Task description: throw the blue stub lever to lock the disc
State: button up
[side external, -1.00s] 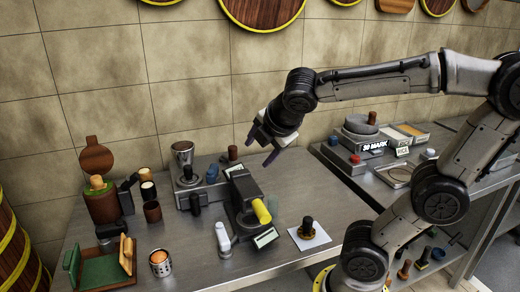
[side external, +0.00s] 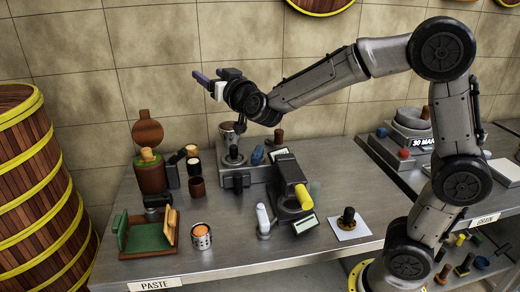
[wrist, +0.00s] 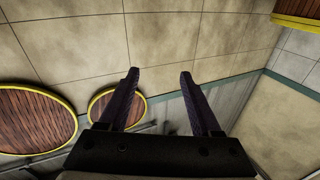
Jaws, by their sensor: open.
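A small blue stub (side external: 257,156), which looks like the blue stub lever, stands on the grey machine base (side external: 232,179) on the bench in the side view. A black-knobbed stick (side external: 234,154) stands to its left on the same base. I cannot tell which part is the disc. My gripper (side external: 201,81) is above and to the left of the blue stub, well clear of the bench, its fingers pointing left. In the wrist view my gripper (wrist: 158,74) is open and empty, facing wall tiles; neither lever nor bench shows there.
A dark device with a yellow handle (side external: 304,196) and a white upright lever (side external: 263,219) stand near the bench front. A green-lined box (side external: 145,238) and an orange-topped tin (side external: 201,237) are at the left. A barrel stands farther left.

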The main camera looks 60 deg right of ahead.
jog(key=d+f+m+g+h, duration=0.4)
jog(key=d+f+m+h, duration=0.15)
jog(key=f, duration=0.25)
jog(key=m+g+h, duration=0.5)
jog(key=g, duration=0.2)
send_near(260, 149)
notch_tip(260, 149, up, 5)
notch_tip(260, 149, down, 6)
jog(key=a+n, duration=0.2)
jog(key=shift+y, duration=0.35)
jog(key=x, duration=1.3)
jog(key=shift+d+r, duration=0.25)
jog(key=shift+d, duration=0.15)
grip_shut()
